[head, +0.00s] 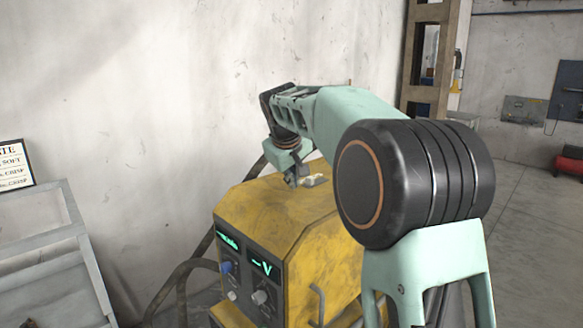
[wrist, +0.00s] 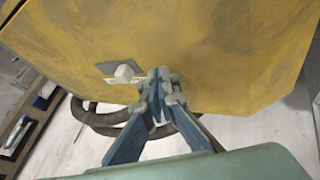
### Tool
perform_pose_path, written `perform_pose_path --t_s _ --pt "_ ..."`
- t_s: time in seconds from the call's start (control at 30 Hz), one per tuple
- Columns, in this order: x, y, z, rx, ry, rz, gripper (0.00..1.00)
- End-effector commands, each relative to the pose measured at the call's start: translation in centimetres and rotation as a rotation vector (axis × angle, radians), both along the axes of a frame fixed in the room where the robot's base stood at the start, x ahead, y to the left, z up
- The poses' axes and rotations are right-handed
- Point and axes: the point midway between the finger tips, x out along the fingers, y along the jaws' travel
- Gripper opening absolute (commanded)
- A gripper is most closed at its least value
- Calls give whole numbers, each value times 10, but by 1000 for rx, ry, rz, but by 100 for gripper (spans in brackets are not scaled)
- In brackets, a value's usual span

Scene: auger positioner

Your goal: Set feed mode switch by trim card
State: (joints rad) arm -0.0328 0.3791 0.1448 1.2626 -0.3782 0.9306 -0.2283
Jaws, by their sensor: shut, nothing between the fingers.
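The yellow machine (head: 290,215) stands in the middle of the head view. A small pale switch (head: 315,180) sits on its top; in the wrist view it is a white block (wrist: 124,72) on a grey plate (wrist: 106,68). My gripper (head: 292,183) is over the machine's top, just beside the switch. In the wrist view my gripper (wrist: 162,76) is shut and empty, its tips right of the switch; contact cannot be told. A card (head: 14,165) at the far left reads "SOFT" and "CRISP", with its left part cut off.
The machine's front has two green displays (head: 262,265), a blue knob (head: 227,267) and a grey knob (head: 260,297). Dark hoses (head: 182,284) run behind it. A grey metal frame (head: 60,240) stands at left. The wall is close behind; open floor lies at right.

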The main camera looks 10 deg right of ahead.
Motion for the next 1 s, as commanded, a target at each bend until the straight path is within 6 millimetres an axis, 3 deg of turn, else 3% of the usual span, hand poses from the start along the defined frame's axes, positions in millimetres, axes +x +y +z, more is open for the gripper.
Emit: perform_pose_path --t_s 0.33,1.0 --pt "24 -31 -3 2 1 -2 0" --pt "24 -30 -4 1 1 0 0"
